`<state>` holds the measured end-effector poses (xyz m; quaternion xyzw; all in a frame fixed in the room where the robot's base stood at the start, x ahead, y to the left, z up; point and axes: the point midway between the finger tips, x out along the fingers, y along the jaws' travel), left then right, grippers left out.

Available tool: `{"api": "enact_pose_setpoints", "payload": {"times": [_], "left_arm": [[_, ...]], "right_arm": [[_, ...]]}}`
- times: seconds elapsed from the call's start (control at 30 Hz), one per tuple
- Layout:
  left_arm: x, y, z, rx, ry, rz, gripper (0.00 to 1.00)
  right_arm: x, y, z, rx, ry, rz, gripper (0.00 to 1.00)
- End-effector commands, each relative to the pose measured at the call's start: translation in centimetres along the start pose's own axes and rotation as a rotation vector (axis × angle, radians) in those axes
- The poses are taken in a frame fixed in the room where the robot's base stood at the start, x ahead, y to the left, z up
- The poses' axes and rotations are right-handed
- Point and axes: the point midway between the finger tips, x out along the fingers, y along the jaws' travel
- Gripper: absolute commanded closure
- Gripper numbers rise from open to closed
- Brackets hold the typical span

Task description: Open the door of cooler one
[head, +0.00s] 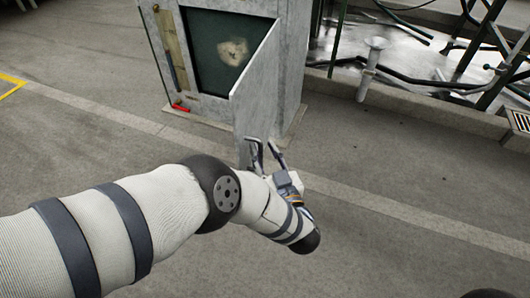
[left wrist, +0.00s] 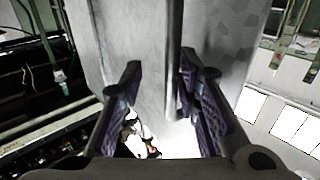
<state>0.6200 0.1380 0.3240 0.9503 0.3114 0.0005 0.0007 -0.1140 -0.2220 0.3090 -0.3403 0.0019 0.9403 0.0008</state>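The cooler is a grey metal cabinet (head: 291,60) at the top middle of the head view. Its grey door (head: 258,85) stands partly open, swung outward, showing a dark green interior (head: 205,48) with a pale round patch. My left gripper (head: 263,148) is at the lower front edge of the door. In the left wrist view, the fingers (left wrist: 160,85) are apart, and a narrow upright bar or edge (left wrist: 173,60) of the grey panel shows between them. I cannot tell whether either finger touches it. My right gripper is not in view.
A red object (head: 180,106) lies at the cabinet's left foot. A low curb and basin with pipes and a metal post (head: 371,65) stand to the right. A floor drain (head: 522,121) is at the right edge. The concrete floor (head: 90,140) on the left is clear.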

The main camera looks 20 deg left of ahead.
Motion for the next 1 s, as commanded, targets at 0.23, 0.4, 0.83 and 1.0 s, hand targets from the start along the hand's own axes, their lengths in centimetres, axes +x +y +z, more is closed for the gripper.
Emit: {"api": "enact_pose_setpoints", "payload": {"times": [0.23, 0.4, 0.83, 1.0], "left_arm": [[-0.3, 0.0, 0.0, 0.0, -0.001, 0.001, 0.7], [-3.5, 0.1, 0.1, 0.001, -0.004, 0.004, 0.7], [-11.9, 0.0, 0.0, 0.0, -0.001, 0.0, 0.7], [-12.1, 0.0, 0.0, 0.0, 0.0, -0.001, 0.7]], "right_arm": [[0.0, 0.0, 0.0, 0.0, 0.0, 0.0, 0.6], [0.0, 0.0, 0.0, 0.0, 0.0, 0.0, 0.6], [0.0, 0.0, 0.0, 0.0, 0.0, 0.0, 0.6], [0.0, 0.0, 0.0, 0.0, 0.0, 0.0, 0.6]]}}
